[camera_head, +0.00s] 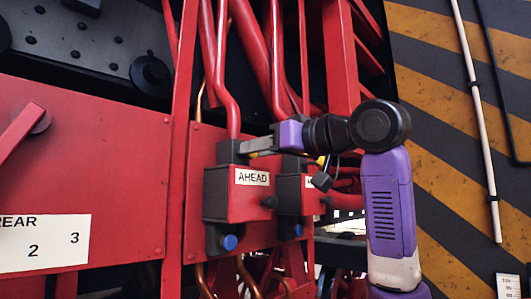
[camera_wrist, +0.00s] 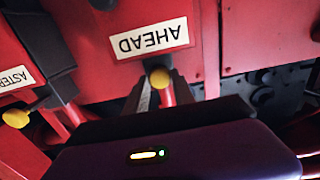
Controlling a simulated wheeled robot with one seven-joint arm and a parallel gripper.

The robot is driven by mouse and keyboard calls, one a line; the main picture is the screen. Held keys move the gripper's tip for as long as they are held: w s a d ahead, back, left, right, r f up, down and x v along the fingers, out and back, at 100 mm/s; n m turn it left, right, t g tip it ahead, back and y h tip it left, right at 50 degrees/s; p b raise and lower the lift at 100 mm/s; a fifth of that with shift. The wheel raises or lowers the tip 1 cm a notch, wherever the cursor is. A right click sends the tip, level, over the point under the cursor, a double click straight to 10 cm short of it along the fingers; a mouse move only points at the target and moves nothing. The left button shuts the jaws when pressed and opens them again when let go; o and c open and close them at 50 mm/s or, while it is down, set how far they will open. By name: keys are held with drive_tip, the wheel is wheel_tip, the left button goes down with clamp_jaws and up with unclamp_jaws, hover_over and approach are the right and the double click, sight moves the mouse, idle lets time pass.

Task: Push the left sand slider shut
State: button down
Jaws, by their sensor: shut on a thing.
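The left box, labelled AHEAD (camera_head: 252,178), is red with dark grey parts on a red panel. In the wrist view its label (camera_wrist: 150,38) shows upside down. A yellow knob (camera_wrist: 160,78) at this box sits between the fingers of my gripper (camera_wrist: 161,88). My gripper (camera_head: 247,147) reaches in from the right at the top of the box and is shut on the knob. The slider's travel is hidden behind my fingers. The second box (camera_head: 289,190) stands just to the right, partly hidden; the wrist view shows its ASTERN label (camera_wrist: 14,78) and yellow knob (camera_wrist: 15,118).
Red pipes (camera_head: 268,55) rise behind the boxes. A red panel (camera_head: 85,150) with a REAR plate fills the left. A yellow-and-black striped wall (camera_head: 450,120) stands on the right, with a pale rod (camera_head: 478,110) in front. Blue caps (camera_head: 230,242) hang below the boxes.

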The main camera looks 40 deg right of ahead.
drive_tip(key=c, duration=1.1)
unclamp_jaws()
drive_tip(key=shift+w, duration=0.2)
drive_tip(key=shift+o, duration=0.2)
drive_tip(key=shift+s, duration=0.15)
drive_tip(key=s+b, duration=0.3)
drive_tip(key=s, duration=0.4)
drive_tip(key=shift+s+d, duration=0.15)
drive_tip(key=shift+s, duration=0.15)
